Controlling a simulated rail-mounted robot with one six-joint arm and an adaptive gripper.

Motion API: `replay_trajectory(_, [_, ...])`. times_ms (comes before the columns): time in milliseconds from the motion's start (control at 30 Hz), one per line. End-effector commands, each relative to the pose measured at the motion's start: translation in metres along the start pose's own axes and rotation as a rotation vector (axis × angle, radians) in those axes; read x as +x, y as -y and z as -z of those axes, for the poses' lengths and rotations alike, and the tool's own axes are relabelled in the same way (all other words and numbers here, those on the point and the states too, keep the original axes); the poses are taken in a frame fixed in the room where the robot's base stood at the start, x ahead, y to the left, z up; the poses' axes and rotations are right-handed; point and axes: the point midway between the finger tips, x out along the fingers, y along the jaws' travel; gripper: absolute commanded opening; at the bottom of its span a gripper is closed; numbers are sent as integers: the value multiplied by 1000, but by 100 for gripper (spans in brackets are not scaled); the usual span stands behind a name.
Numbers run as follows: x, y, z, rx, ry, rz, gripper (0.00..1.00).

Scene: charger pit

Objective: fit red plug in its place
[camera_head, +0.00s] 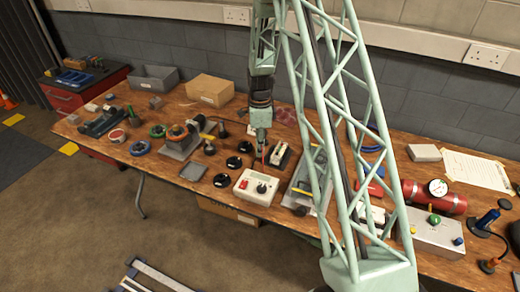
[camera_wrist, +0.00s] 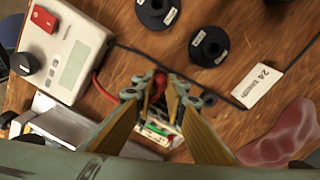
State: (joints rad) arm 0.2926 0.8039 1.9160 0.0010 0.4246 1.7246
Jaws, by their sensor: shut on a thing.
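The red plug (camera_wrist: 158,84) shows as a small red piece between my fingertips in the wrist view. A red lead (camera_wrist: 97,88) curves beside it on the left. My gripper (camera_wrist: 163,88) is shut on the plug; the fingers hide part of it. In the head view my gripper (camera_head: 261,146) points down over the bench, with a bit of red below it. A small white-and-black unit (camera_head: 279,155) stands just right of it; a pale unit with green parts (camera_wrist: 158,131) shows beyond my fingers in the wrist view. I cannot make out the plug's socket.
A cream box (camera_head: 257,187) with a red switch and black knob stands in front of my gripper. Black round pieces (camera_wrist: 209,46), a paper label (camera_wrist: 257,84) and a red cloth (camera_wrist: 284,136) lie near.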

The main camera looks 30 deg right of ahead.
Motion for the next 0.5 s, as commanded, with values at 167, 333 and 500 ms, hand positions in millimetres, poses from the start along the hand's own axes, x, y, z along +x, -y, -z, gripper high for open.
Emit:
replay_trajectory(167, [3,0,0,0,0,0,5])
replay_trajectory(333, [5,0,0,0,0,0,5])
replay_trajectory(500, [7,0,0,0,0,0,5])
